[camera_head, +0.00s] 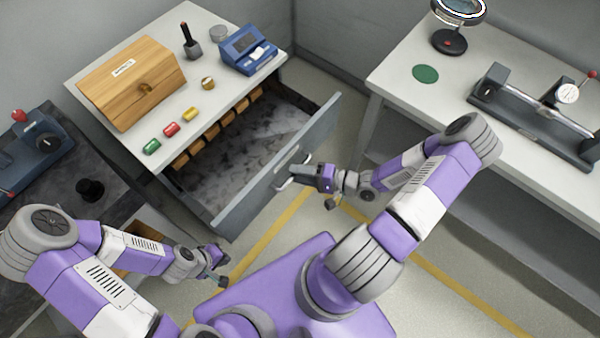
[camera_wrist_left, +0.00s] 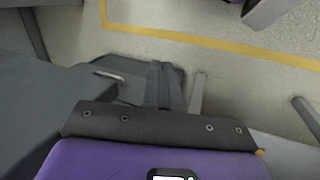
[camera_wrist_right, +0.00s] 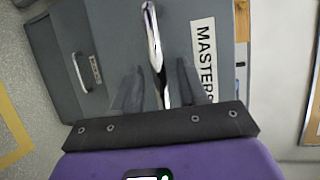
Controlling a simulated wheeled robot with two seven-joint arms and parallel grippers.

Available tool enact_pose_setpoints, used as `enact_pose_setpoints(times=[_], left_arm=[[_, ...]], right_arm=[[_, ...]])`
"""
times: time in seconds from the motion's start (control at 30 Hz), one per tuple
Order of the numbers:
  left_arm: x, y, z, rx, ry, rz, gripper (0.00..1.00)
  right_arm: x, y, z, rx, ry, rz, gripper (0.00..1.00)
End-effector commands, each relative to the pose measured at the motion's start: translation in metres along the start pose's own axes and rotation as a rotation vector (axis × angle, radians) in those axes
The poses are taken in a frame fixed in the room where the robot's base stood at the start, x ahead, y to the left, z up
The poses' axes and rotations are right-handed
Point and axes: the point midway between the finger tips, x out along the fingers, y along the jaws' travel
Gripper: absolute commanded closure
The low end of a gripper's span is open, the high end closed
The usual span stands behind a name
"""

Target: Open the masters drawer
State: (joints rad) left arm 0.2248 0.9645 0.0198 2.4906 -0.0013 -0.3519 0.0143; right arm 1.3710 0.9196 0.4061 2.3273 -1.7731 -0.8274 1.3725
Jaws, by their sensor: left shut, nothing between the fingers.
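The masters drawer (camera_head: 262,188) is pulled well out of the grey cabinet in the head view. Its grey marbled floor and a row of small wooden blocks show inside. Its front bears a "MASTERS" label (camera_wrist_right: 204,60) in the right wrist view. Its shiny bar handle (camera_wrist_right: 153,40) runs between the fingers of my right gripper (camera_wrist_right: 157,88), which look apart, with gaps beside the bar. In the head view my right gripper (camera_head: 296,178) is at the drawer front. My left gripper (camera_head: 223,279) is shut and empty, low in front of the cabinet; it shows in the left wrist view (camera_wrist_left: 165,85).
A wooden box (camera_head: 132,85), coloured cylinders (camera_head: 171,129) and a blue device (camera_head: 249,50) sit on the cabinet top (camera_head: 225,85). Another handled drawer (camera_wrist_right: 60,65) is beside the masters front. A bench (camera_head: 400,75) with a gauge stands right; a dark bench (camera_head: 60,190) stands left.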

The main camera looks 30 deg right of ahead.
Motion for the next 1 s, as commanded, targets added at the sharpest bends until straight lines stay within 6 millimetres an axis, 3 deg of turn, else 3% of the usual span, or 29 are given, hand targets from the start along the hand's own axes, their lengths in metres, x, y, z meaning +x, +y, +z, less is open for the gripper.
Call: enact_pose_setpoints(times=[0.27,0.7,1.0], left_arm=[[-0.001,0.0,0.0,0.0,0.0,0.0,1.0],[-0.016,0.006,0.001,0.0,0.0,0.0,1.0],[-0.017,0.006,0.001,0.0,0.0,0.0,1.0]], right_arm=[[-0.002,0.0,0.0,0.0,0.002,0.002,0.58],[-0.066,-0.001,-0.001,-0.001,0.002,0.003,0.58],[-0.076,0.0,0.0,0.001,0.001,0.001,0.58]])
